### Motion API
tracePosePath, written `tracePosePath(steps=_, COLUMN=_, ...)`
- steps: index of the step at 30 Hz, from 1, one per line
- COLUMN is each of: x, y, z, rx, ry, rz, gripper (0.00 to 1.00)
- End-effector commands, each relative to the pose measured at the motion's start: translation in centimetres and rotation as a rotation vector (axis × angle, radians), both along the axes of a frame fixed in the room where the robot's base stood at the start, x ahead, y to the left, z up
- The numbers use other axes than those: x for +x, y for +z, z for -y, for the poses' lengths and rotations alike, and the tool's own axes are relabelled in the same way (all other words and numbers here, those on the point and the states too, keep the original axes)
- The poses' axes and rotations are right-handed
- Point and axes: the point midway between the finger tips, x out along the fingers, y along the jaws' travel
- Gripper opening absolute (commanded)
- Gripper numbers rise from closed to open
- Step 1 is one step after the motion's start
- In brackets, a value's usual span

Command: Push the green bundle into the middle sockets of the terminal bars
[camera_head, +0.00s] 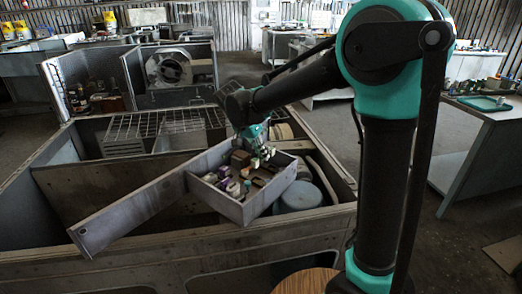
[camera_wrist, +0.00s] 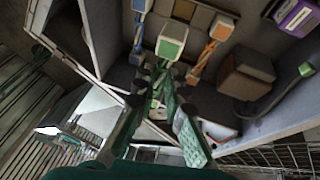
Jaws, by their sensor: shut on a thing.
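My gripper (camera_wrist: 162,92) is shut on the green bundle (camera_wrist: 172,39). One white-and-green end of the bundle stands out beyond the fingertips, and the rest is partly hidden between the fingers. It looks raised above the box floor. A blue bundle (camera_wrist: 140,18) lies to its left and an orange bundle (camera_wrist: 208,50) to its right. Brown square faces (camera_wrist: 203,19) beside the green end may be part of a terminal bar. The sockets and the other terminal bar cannot be made out. In the head view my gripper (camera_head: 256,150) is over the far part of the box, small and partly hidden.
The grey open box (camera_head: 247,214) holds several small parts. A brown block (camera_wrist: 245,72) and a purple box (camera_wrist: 298,16) lie right of the bundles in the wrist view. Box walls surround the gripper. A wire grille (camera_head: 135,127) and a round canister (camera_head: 301,196) are nearby.

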Motion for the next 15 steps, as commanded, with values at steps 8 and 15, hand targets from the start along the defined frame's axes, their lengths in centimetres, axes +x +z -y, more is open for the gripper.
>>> tracePosePath(steps=8, x=0.0, y=-2.7, z=0.0, rx=0.0, ry=0.001, rz=0.0, gripper=0.0)
tracePosePath(steps=15, x=0.0, y=-4.2, z=0.0, rx=0.0, ry=0.001, rz=0.0, gripper=0.0)
